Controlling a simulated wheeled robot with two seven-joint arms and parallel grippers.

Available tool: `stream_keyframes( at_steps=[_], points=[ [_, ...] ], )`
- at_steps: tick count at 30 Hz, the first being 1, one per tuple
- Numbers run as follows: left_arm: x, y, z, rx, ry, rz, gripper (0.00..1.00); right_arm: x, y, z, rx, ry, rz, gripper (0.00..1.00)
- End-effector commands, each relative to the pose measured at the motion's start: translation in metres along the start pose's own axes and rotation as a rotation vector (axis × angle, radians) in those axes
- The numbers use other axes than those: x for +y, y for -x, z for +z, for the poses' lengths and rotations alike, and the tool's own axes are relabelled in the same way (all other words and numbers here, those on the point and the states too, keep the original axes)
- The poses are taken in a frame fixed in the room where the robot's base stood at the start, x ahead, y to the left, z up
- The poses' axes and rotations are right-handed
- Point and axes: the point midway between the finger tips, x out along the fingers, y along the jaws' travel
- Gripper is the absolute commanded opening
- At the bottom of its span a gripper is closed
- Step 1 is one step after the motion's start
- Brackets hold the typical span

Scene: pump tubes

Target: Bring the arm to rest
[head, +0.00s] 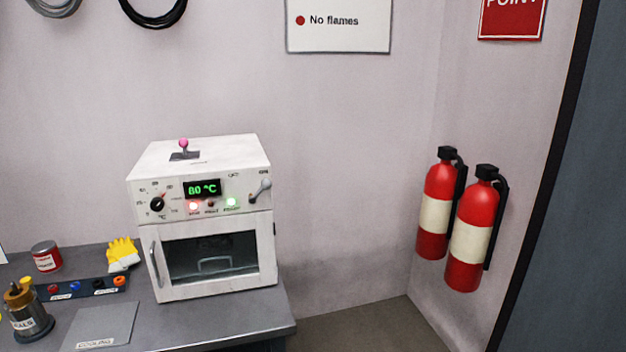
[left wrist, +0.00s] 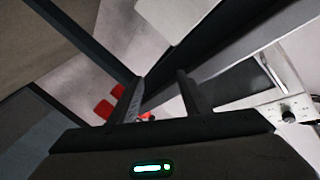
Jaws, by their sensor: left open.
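My left gripper (left wrist: 160,78) shows in the left wrist view with its two fingers apart. I see nothing held between the fingers. Neither gripper shows in the head view, and my right gripper is in neither view. A white oven (head: 200,285) stands on the grey bench (head: 240,318) in the head view, its door closed. Its display reads 80 °C, and a red and a green light glow. Part of a white panel with a dark knob (left wrist: 288,115) shows at the right of the left wrist view, apart from the fingers.
A cooling plate (head: 100,325), a dark strip with coloured caps (head: 75,288), yellow gloves (head: 122,252), a red can (head: 46,257) and a labelled container (head: 28,320) sit on the bench's left. Two fire extinguishers (head: 470,245) hang at right. Floor (head: 360,325) between is clear.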

Motion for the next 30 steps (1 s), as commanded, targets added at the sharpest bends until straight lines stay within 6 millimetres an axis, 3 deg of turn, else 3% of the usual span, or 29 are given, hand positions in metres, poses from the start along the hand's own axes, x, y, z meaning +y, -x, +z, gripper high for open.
stream_keyframes(
  at_steps=[1, 6, 15, 24, 30],
  points=[
    [0.027, 0.01, 0.019, -0.046, 0.044, 0.017, 0.43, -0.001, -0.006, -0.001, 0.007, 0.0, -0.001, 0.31],
    [0.102, 0.047, 0.068, -0.202, 0.175, 0.069, 0.43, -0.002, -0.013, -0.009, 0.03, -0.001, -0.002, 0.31],
    [0.235, 0.132, 0.135, -0.477, 0.391, 0.163, 0.43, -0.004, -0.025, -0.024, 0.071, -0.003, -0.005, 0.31],
    [0.357, 0.232, 0.169, -0.739, 0.582, 0.256, 0.43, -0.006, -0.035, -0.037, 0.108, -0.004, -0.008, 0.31],
    [0.401, 0.274, 0.174, -0.84, 0.653, 0.292, 0.43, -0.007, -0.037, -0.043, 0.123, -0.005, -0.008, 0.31]
  ],
)
